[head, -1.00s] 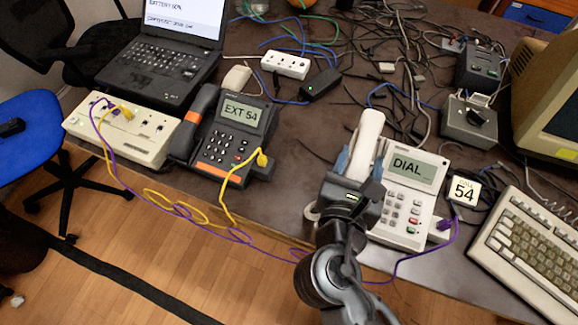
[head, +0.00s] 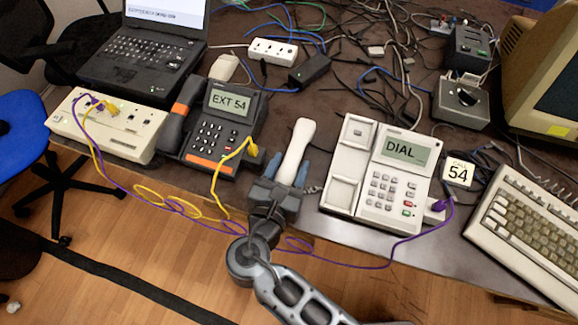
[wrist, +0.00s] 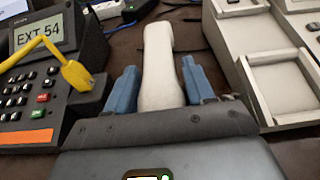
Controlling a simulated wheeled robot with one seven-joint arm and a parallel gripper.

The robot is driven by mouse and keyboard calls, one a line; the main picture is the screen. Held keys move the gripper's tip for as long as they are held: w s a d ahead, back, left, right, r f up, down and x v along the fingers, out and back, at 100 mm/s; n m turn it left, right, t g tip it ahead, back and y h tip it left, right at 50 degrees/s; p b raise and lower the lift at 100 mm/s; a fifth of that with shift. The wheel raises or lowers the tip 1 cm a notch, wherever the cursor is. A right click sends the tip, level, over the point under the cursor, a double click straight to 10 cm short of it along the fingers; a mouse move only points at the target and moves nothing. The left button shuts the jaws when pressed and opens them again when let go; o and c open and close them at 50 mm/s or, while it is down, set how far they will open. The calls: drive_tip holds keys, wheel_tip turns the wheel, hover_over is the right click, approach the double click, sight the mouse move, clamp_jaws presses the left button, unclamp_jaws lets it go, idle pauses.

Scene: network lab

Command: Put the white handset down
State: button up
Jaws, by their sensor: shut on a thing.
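The white handset (head: 297,145) is held in my gripper (head: 287,170), between its two blue fingers. In the wrist view the handset (wrist: 160,70) points away from me between the fingers, and its near end is hidden by the gripper body. The white desk phone (head: 380,175) stands to the right, its screen reading DIAL. Its two cradle recesses are bare. The handset is left of this phone and apart from it, over the gap beside the dark phone; its exact height above the table is hard to tell.
A dark phone (head: 212,130) with its own handset and screen EXT 54 stands to the left. A yellow cable (head: 225,165) plugs into its side. Bare table shows between the phones.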

drive_tip(key=shift+f, duration=0.3)
drive_tip(key=o, duration=1.1)
drive_tip(key=shift+o, duration=0.2)
drive_tip(key=shift+r, duration=0.2)
drive_tip(key=v, duration=1.2)
